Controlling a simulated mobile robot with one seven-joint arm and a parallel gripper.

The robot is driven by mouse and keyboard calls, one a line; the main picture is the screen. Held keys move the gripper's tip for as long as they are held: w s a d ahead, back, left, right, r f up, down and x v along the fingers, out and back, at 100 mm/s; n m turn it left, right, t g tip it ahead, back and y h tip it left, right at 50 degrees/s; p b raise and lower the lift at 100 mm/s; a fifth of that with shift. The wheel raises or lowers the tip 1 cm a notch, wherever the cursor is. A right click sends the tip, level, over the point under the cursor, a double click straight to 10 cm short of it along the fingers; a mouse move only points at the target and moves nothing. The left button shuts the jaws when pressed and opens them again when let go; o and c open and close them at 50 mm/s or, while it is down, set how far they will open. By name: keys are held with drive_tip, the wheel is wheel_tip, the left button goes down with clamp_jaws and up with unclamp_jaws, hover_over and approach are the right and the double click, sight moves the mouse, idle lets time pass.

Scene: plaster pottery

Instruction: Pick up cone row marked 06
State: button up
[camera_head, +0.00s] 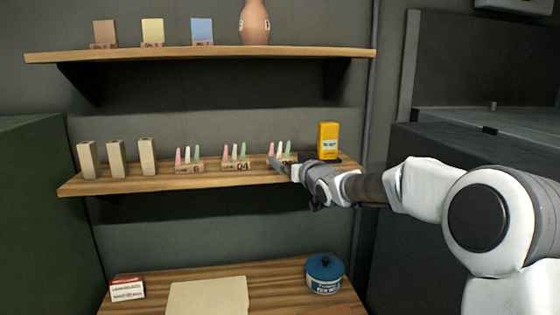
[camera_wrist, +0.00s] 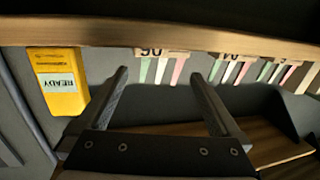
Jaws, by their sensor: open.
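The cone row marked 06 has a wooden base (camera_wrist: 150,52) with pink, white and green cones on it; its label shows upside down in the wrist view. In the head view this cone row (camera_head: 287,152) stands at the right part of the middle shelf, partly hidden by my gripper (camera_head: 282,167). In the wrist view my gripper (camera_wrist: 158,76) is open, with one finger on each side of the row's cones in the picture. Nothing is held. I cannot tell whether the fingers touch the row.
The row marked 04 (camera_head: 237,163) and another cone row (camera_head: 188,165) stand to the left on the middle shelf (camera_head: 130,183). A yellow device (camera_head: 328,139) reading READY stands close on the right. The upper shelf (camera_head: 220,53) is above. A blue lidded pot (camera_head: 325,275) sits below.

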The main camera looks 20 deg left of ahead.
sight(281, 160)
drive_tip(key=shift+p+x, duration=0.9)
drive_tip(key=shift+x, duration=1.7)
drive_tip(key=shift+a, duration=0.1)
drive_tip(key=c, duration=1.3)
drive_tip(key=shift+r, duration=0.1)
